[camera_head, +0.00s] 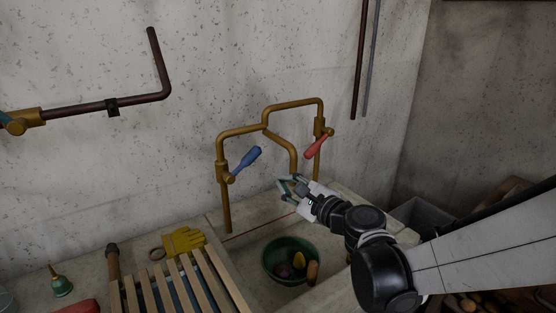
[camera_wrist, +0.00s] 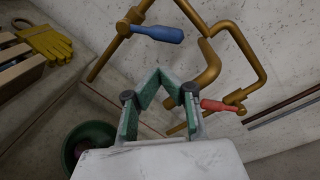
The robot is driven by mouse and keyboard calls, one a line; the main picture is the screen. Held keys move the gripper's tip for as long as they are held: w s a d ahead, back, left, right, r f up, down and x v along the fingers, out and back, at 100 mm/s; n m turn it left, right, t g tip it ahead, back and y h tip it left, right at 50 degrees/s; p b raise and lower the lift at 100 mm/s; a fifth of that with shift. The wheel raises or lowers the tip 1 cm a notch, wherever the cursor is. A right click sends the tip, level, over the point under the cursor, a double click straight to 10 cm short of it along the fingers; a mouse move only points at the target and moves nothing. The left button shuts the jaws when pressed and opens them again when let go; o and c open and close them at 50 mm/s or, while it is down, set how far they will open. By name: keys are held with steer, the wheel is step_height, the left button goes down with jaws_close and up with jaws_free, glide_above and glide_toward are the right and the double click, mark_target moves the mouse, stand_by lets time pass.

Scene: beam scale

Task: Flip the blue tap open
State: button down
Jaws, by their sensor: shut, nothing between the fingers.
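The blue tap (camera_head: 246,162) is a lever on the left upright of the brass pipework. It slants up and to the right from its valve in the head view. In the wrist view the blue lever (camera_wrist: 157,34) lies almost level, beyond my fingertips. My gripper (camera_head: 285,187) is to the right of and below the blue lever, apart from it. Its green-padded fingers (camera_wrist: 160,75) are shut with their tips together and hold nothing.
A red lever (camera_head: 317,146) on the right upright (camera_wrist: 220,106) is close to my gripper's right finger in the wrist view. Brass pipes (camera_head: 240,131) rise by the wall. Below are a green bowl (camera_head: 268,274), a wooden rack (camera_head: 205,280) and yellow gloves (camera_head: 183,241).

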mark_target(244, 163)
steer(key=w+m, duration=0.1)
steer(key=f+m, duration=0.1)
steer(key=w+a+m+t, duration=0.1)
steer(key=m, duration=0.1)
steer(key=shift+w+a+f, duration=0.1)
steer(key=shift+w+f, duration=0.2)
steer(key=x, duration=1)
steer(key=shift+r, duration=0.25)
steer(key=shift+r, duration=0.1)
